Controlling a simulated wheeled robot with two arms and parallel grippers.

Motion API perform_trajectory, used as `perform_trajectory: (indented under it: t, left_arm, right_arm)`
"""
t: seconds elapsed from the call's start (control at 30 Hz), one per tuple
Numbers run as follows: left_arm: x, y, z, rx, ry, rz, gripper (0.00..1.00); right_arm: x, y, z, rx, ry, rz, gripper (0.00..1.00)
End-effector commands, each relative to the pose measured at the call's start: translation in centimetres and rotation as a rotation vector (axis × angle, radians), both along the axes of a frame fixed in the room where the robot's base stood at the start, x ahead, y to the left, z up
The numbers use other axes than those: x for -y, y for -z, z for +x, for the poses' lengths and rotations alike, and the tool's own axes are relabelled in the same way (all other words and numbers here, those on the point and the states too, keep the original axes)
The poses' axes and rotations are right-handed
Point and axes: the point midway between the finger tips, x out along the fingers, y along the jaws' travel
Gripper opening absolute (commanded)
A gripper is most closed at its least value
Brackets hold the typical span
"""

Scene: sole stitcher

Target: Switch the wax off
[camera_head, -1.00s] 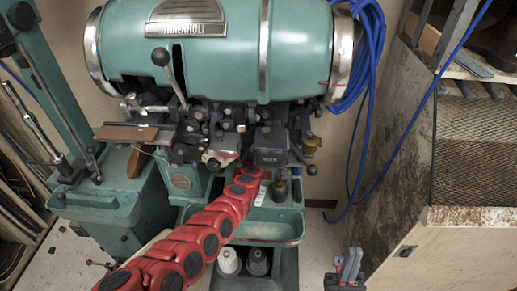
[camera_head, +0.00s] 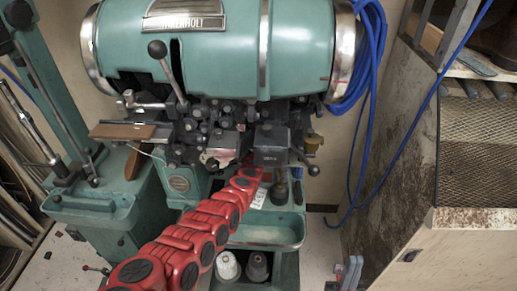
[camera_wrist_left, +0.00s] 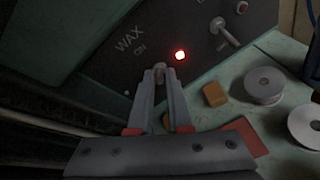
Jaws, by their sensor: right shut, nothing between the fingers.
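In the left wrist view, a dark panel (camera_wrist_left: 95,60) carries the words WAX and ON. A small grey switch (camera_wrist_left: 160,68) stands there, with a lit red lamp (camera_wrist_left: 180,55) at its upper right. My left gripper (camera_wrist_left: 160,76) has a fingertip on either side of the switch; whether they press on it I cannot tell. In the head view, my red left arm reaches under the green stitching machine (camera_head: 215,62), its gripper hidden. My right gripper (camera_head: 346,272) is shut and empty at the bottom, away from the machine.
A second toggle lever (camera_wrist_left: 228,35) sits right of the lamp. An orange-brown block (camera_wrist_left: 214,93) and spools (camera_wrist_left: 265,85) lie on the green surface below. In the head view, blue hoses (camera_head: 368,90) hang right of the machine, and a worn wooden cabinet (camera_head: 440,250) stands at right.

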Motion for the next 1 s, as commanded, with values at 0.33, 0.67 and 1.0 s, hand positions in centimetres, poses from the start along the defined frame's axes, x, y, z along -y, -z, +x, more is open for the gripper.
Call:
perform_trajectory:
  t: [0.33,0.67,1.0]
  left_arm:
    - [0.0,0.0,0.0,0.000,0.000,0.000,0.00]
    - [0.3,1.6,-0.1,0.104,0.003,-0.007,0.00]
    - [0.1,2.6,-0.2,0.278,0.000,-0.003,0.00]
  right_arm:
    - [0.0,0.0,0.0,0.000,0.000,0.000,0.00]
    - [0.0,3.8,0.0,0.000,0.000,0.000,0.00]
    - [0.0,11.3,0.0,0.000,0.000,0.000,0.00]
